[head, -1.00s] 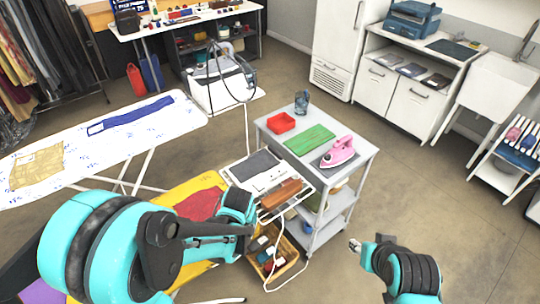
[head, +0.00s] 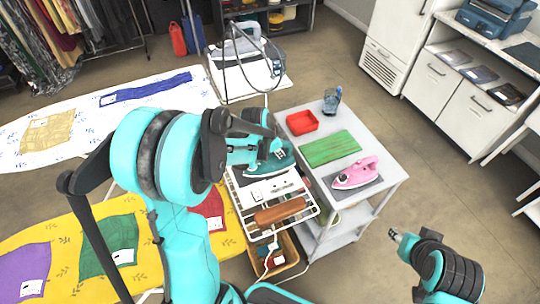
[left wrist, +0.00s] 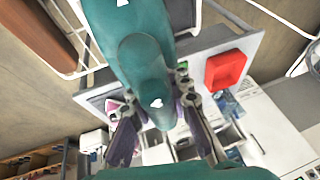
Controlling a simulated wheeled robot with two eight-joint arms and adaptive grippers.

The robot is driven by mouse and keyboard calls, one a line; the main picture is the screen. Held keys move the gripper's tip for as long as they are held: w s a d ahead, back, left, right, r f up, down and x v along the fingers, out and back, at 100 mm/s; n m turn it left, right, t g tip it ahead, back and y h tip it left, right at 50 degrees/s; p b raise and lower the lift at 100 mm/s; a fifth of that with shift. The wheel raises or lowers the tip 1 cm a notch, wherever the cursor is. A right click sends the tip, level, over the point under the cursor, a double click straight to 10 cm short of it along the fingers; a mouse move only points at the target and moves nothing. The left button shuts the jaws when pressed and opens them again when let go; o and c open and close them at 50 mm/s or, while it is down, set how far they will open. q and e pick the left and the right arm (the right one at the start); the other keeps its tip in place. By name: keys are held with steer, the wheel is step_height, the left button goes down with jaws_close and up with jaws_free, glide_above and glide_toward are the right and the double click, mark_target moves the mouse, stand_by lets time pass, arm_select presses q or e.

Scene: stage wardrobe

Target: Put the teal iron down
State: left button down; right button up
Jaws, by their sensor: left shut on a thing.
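The teal iron (head: 276,160) is held by my left gripper (head: 250,147), over the dark pad end of the white wire-framed stand beside the grey cart. Whether its sole touches the pad cannot be told. In the left wrist view the teal iron (left wrist: 140,50) fills the upper middle, with the left gripper's fingers (left wrist: 160,118) on either side of its handle. A pink iron (head: 355,172) rests on a dark pad on the cart. My right gripper (head: 397,236) is empty at the lower right, away from the cart; its opening is too small to read.
The white stand (head: 285,222) carries a brown block (head: 280,211), with a basket (head: 284,255) below. Ironing boards lie left. Floor at right is open.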

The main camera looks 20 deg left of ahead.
arm_select(q)
steer(key=shift+w+a+f+b, duration=0.5)
steer(key=shift+a+f, duration=0.3)
steer(key=shift+f, duration=0.45)
steer(key=shift+w+a+f+b, duration=0.4)
steer(key=shift+w+a+f, duration=0.25)
steer(key=shift+f, duration=0.6)
steer(key=shift+w+a+f+b, duration=0.45)
steer(key=shift+a+f, duration=0.45)
steer(key=shift+f, duration=0.35)
steer(key=shift+f, duration=0.15)
steer(key=c, duration=1.4)
jaws_free()
